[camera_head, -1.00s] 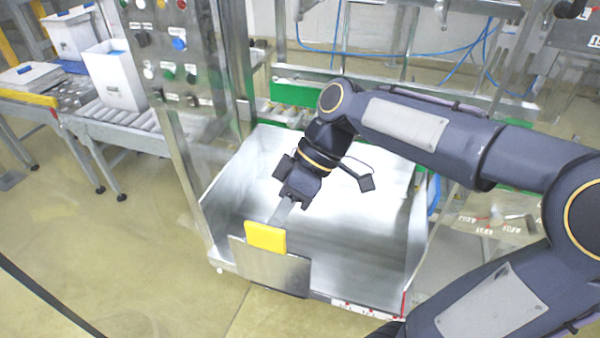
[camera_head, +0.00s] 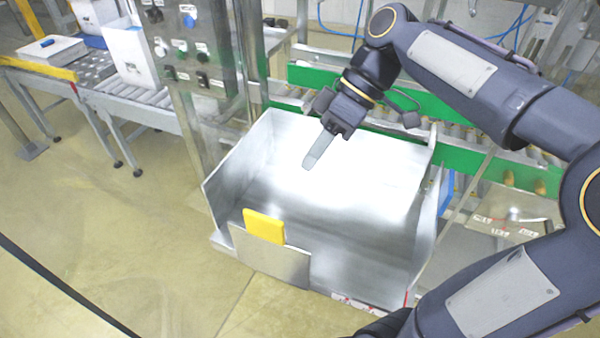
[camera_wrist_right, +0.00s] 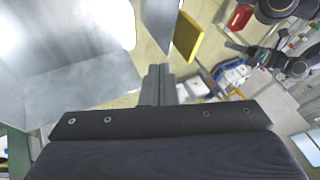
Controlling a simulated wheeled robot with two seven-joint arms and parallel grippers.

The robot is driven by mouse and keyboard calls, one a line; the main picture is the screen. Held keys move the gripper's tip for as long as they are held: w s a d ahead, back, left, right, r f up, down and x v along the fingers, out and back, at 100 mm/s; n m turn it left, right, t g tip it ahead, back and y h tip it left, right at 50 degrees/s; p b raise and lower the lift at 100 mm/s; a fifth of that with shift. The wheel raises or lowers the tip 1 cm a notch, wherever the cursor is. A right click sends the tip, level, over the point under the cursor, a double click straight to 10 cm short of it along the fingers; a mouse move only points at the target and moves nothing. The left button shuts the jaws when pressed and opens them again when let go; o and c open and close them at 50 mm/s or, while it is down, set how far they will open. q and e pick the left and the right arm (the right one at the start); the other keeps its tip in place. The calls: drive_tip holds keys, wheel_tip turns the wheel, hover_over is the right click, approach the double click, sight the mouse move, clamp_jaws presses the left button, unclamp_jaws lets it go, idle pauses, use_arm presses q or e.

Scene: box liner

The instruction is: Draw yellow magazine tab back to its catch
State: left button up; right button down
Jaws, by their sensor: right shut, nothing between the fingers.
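The yellow tab (camera_head: 264,226) stands at the top of the low front plate of the metal magazine (camera_head: 270,262).
A control panel post (camera_head: 190,50) with knobs stands left of the magazine. A roller conveyor (camera_head: 150,98) with a white box (camera_head: 127,50) is at the far left. A green-sided conveyor (camera_head: 480,125) runs behind. The magazine's inside looks empty.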

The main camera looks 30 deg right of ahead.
drive_tip(key=shift+v, duration=1.15)
drive_tip(key=shift+s+a, duration=0.1)
